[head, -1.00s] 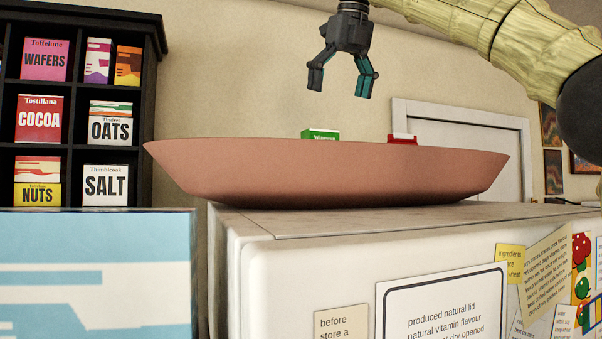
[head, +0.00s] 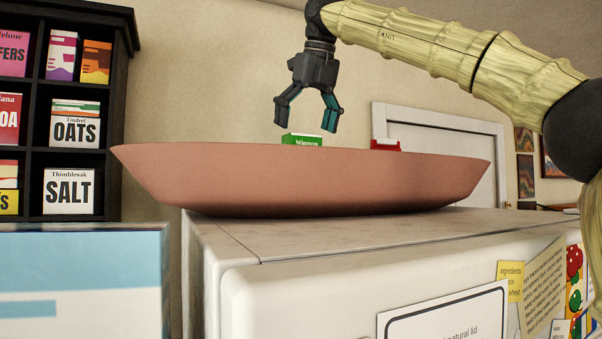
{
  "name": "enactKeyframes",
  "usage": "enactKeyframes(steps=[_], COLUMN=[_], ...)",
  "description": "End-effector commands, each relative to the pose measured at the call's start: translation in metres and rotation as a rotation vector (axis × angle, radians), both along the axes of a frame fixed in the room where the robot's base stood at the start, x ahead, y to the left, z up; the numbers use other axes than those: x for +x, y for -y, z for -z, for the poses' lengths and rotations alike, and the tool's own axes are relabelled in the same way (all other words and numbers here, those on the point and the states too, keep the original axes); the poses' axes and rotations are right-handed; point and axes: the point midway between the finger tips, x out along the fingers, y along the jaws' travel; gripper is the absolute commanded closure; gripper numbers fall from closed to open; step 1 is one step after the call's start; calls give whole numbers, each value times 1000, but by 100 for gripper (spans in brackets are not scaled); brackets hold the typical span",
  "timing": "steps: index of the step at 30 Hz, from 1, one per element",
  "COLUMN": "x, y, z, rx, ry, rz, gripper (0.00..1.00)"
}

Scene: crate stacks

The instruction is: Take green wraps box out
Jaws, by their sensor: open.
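The green wraps box (head: 303,140) shows only its top edge above the rim of a wide pink bowl (head: 300,180). The rest of the box is hidden behind the bowl's wall. My gripper (head: 305,117) is open and empty, pointing down, just above the box in the picture. Its fingertips appear slightly above the rim, one to each side of the box's top. I cannot tell how well they line up with the box in depth.
The bowl stands on a white cabinet (head: 330,232). A dark shelf (head: 118,130) with grocery boxes is at left, and a white door (head: 460,130) is behind.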

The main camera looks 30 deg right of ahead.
Motion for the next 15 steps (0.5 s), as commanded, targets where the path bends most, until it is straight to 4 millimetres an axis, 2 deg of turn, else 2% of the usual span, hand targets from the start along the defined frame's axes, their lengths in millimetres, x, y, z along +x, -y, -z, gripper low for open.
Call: enactKeyframes(steps=[15], x=[13], y=[-3], z=[43], rx=[-1], ry=[-1], rz=[-2], gripper=[8])
